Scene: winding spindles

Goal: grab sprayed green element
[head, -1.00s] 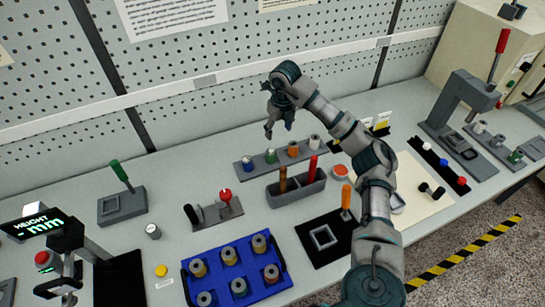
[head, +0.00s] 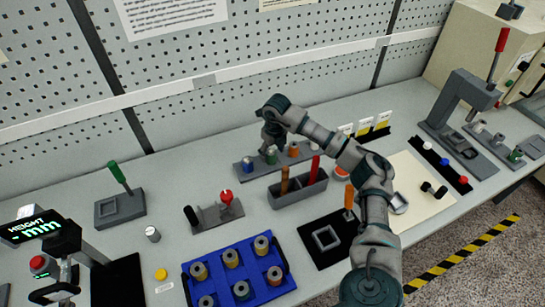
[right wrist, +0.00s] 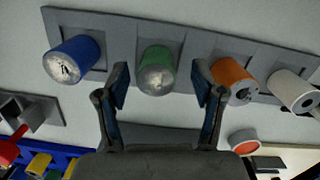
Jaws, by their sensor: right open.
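The green element (right wrist: 157,71) is a short cylinder with a mottled grey end face, and it sits in a grey rack (right wrist: 125,25). In the head view the green element (head: 271,157) shows just below my right gripper (head: 272,142). In the right wrist view my right gripper (right wrist: 161,88) is open and empty. Its two fingers lie either side of the green element, with a gap to each side. I cannot tell how far along the element the fingertips reach. My left gripper is not in view.
In the same rack, a blue element (right wrist: 74,60) is left of the green one; an orange element (right wrist: 234,80) and a white element (right wrist: 293,91) are right. A grey tool holder (head: 297,189) and a blue crate (head: 215,260) stand nearer. A perforated wall (head: 250,60) rises behind.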

